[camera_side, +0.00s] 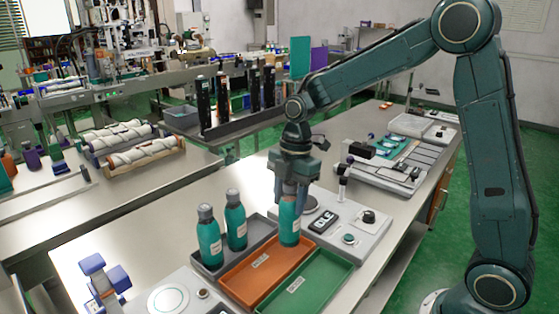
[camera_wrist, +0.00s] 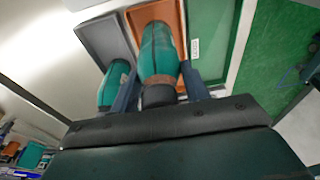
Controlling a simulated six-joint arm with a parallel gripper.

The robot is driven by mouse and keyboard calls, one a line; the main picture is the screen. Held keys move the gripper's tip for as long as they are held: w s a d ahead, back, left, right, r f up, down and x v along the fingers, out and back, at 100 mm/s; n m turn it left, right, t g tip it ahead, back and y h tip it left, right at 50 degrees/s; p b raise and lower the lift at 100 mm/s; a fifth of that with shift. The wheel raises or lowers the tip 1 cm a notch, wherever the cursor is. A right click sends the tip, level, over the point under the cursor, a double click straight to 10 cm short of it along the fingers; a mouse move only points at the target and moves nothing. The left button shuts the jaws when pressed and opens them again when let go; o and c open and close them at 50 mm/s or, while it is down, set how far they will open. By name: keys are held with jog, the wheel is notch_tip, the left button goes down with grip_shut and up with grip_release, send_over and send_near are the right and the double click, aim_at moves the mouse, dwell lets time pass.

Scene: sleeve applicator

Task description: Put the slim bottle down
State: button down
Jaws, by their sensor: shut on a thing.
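In the wrist view the bottle (camera_wrist: 158,54) is between the two fingers (camera_wrist: 160,88), over the orange tray (camera_wrist: 170,10). I cannot tell whether its base touches the tray floor. Two more teal bottles, one in front (camera_side: 210,240) and one behind (camera_side: 236,222), stand upright in the grey tray (camera_side: 262,226) to the left.
An empty green tray (camera_side: 318,284) lies to the right of the orange one. A grey device panel (camera_side: 352,237) with knobs stands behind the trays. A blue-and-white device (camera_side: 105,278) stands at the front left. The front of the orange tray is clear.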

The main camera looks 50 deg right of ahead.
aim_at(289, 210)
jog(key=shift+f, duration=1.75)
jog(key=c, duration=0.7)
grip_release()
jog(key=r, duration=0.4)
jog(key=d+r, duration=0.1)
jog(key=r, duration=0.7)
jog(key=shift+d+r, duration=0.1)
jog(key=shift+d, duration=0.25)
